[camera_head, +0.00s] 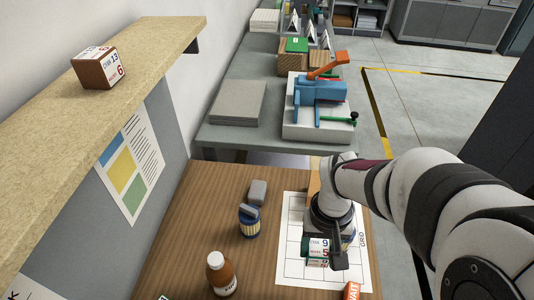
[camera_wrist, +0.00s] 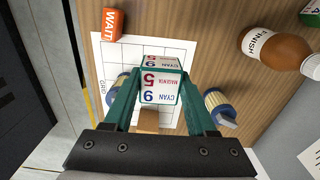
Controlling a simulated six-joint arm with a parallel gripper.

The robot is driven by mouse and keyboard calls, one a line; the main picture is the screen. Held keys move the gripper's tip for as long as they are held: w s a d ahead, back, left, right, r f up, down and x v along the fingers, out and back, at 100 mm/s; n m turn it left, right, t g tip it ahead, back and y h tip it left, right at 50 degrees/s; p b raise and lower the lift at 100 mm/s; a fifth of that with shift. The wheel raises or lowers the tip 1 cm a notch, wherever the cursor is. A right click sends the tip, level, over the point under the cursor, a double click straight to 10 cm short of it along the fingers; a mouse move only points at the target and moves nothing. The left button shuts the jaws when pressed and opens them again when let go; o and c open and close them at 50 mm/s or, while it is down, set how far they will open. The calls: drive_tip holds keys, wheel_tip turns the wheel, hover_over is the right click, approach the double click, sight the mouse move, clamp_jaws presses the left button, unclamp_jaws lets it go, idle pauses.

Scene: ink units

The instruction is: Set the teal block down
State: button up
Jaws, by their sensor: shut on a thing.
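The teal block (camera_head: 317,249) has white labels; its faces read CYAN 9 and MAGENTA 5 in the wrist view (camera_wrist: 160,80). My gripper (camera_wrist: 161,74) is shut on it, with one dark green finger on each side. In the head view my gripper (camera_head: 331,254) points down over the white grid sheet (camera_head: 293,267), with the block at its tip. The sheet also shows in the wrist view (camera_wrist: 180,50). I cannot tell whether the block touches the sheet or hangs just above it. My arm hides part of the sheet.
An orange WAIT block (camera_wrist: 112,24) lies at the sheet's edge. A brown labelled block (camera_head: 92,74) sits on the shelf (camera_head: 60,125). Bare wood (camera_head: 195,220) lies farther left.

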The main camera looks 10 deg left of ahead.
sight(309, 264)
drive_tip(key=f, duration=0.1)
drive_tip(key=s+a+f, duration=0.1)
drive_tip(key=s+f, duration=0.1)
drive_tip(key=shift+s+a, duration=0.1)
drive_tip(key=shift+a, duration=0.25)
drive_tip(key=a+f, duration=0.2)
drive_tip(key=a, duration=0.1)
drive_tip(key=a+f, duration=0.2)
drive_tip(key=a, duration=0.1)
drive_tip(key=a+f, duration=0.2)
drive_tip(key=a, duration=0.2)
drive_tip(key=shift+a+f, duration=0.1)
drive_tip(key=shift+f, duration=0.05)
wheel_tip(309, 264, down, 3)
drive_tip(key=shift+a+f, duration=0.1)
drive_tip(key=shift+f, duration=0.45)
drive_tip(key=shift+f, duration=0.15)
drive_tip(key=o, duration=1.4)
